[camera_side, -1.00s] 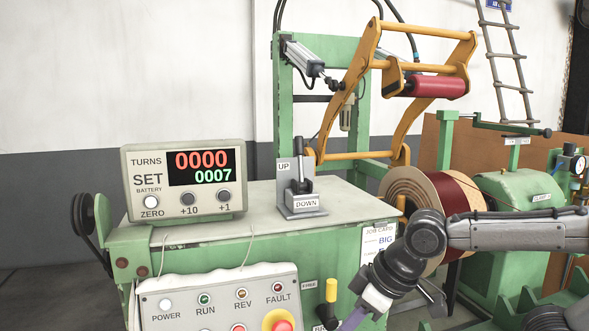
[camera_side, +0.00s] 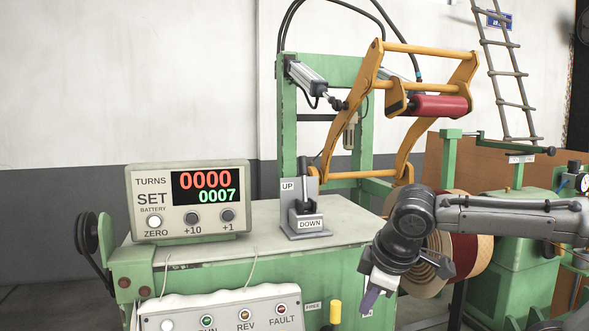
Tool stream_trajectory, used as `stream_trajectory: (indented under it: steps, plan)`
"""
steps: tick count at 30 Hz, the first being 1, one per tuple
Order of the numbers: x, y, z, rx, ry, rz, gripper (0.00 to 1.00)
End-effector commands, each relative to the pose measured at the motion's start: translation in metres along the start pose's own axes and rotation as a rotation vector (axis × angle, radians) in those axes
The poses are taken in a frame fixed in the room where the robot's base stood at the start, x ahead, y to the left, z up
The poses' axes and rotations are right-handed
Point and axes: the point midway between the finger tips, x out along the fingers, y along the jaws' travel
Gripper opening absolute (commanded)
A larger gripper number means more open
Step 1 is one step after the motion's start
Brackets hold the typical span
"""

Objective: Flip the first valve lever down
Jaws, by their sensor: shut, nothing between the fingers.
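The valve lever (camera_side: 305,178) stands upright on a grey bracket on top of the green cabinet. Its bracket has an UP label (camera_side: 288,186) behind the lever and a DOWN label (camera_side: 310,224) in front. The lever handle points up, beside the UP label. My gripper (camera_side: 369,300) is to the right of and lower than the lever, in front of the cabinet's right end. Its fingers are shut and empty, pointing down, and apart from the lever. It hides part of the cabinet front and of the wire spool (camera_side: 455,265) behind it.
A button panel (camera_side: 220,312) and a yellow-topped handle (camera_side: 335,312) are at the front. A yellow frame (camera_side: 405,150) with a red roller (camera_side: 438,106) rises behind. The cabinet top (camera_side: 355,222) right of the lever is clear.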

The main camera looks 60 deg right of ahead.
Motion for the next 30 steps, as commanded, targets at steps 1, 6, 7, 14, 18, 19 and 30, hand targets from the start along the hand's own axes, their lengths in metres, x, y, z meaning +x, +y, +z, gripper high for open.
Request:
stream_trajectory:
  steps: [1,6,7,14,18,19,30]
  plan:
    - [-0.009,0.02,-0.01,-0.035,-0.034,0.069,0.0]
    - [-0.044,0.089,-0.047,-0.124,-0.153,0.332,0.0]
    - [-0.051,0.099,-0.055,-0.134,-0.173,0.378,0.0]
    - [-0.106,0.157,-0.131,-0.175,-0.303,0.724,0.0]
    - [-0.128,0.164,-0.181,-0.181,-0.343,0.892,0.0]
    - [-0.131,0.163,-0.191,-0.183,-0.347,0.919,0.0]
    - [-0.113,0.129,-0.256,-0.281,-0.347,1.002,0.0]
